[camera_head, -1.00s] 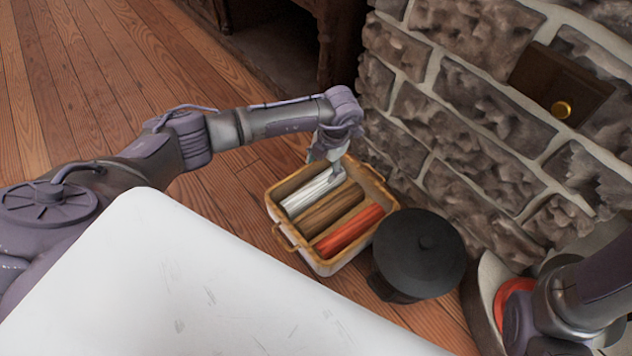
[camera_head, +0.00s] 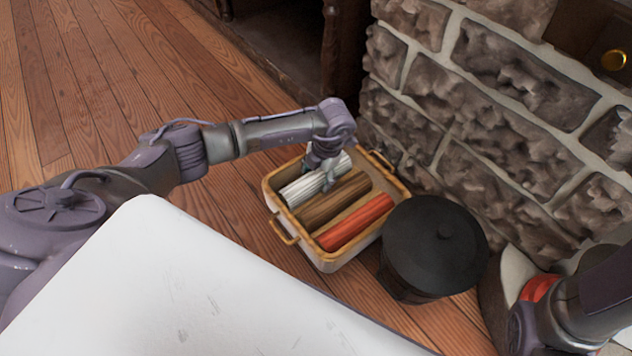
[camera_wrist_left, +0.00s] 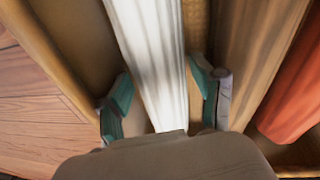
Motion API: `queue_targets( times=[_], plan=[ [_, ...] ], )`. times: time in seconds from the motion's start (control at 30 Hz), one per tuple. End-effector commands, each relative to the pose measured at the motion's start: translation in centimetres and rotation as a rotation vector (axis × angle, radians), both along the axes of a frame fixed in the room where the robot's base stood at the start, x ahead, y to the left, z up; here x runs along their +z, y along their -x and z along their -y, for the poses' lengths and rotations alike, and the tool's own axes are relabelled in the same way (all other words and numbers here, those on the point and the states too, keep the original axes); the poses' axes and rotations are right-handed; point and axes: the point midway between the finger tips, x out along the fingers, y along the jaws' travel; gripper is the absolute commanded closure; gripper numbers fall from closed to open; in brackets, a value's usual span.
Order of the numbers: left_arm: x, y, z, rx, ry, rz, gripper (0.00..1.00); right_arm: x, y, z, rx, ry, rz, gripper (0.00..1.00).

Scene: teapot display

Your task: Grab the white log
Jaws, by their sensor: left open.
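The white log (camera_head: 306,186) lies in the left part of a basket (camera_head: 282,222) with a tan rim, beside a brown log and a red log. My left gripper (camera_head: 328,186) is down at the white log, over the basket. In the left wrist view the white log (camera_wrist_left: 150,60) runs between the two teal-padded fingers of my left gripper (camera_wrist_left: 163,100), which is open with a finger on each side and gaps showing. My right arm shows at the lower right of the head view, but its gripper fingers cannot be seen.
The brown log (camera_head: 335,200) and the red log (camera_head: 356,222) lie to the right in the basket. A black lidded pot (camera_head: 435,245) stands close to the basket's right side. A stone wall (camera_head: 480,110) rises behind. Wooden floor (camera_head: 110,90) is clear on the left.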

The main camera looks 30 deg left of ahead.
Motion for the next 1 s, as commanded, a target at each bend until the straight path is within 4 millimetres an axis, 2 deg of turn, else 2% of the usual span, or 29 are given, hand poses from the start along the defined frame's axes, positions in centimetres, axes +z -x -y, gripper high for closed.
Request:
queue_targets(
  times=[0.1,0.43,0.73,0.77,0.8,1.0],
  plan=[
    [0.2,0.0,0.0,0.000,0.000,0.001,0.33,0.1,0.0,0.0,0.000,0.000,0.000,1.00],
    [0.1,0.0,0.0,0.000,0.001,0.001,0.88,0.1,0.0,0.0,0.000,0.000,0.000,1.00],
    [0.5,-0.1,0.1,0.000,0.001,0.002,0.89,0.4,0.0,0.0,-0.001,0.000,0.000,1.00],
    [0.7,-0.1,0.1,0.000,0.001,0.002,0.97,0.6,0.0,0.0,-0.001,0.000,0.000,1.00],
    [1.0,-0.1,0.1,0.000,0.001,0.002,1.00,0.8,0.0,0.0,-0.001,0.000,0.000,1.00],
    [3.8,-0.1,0.1,-0.002,0.001,0.004,1.00,3.2,0.0,0.0,-0.001,0.000,0.000,1.00]
  ],
)
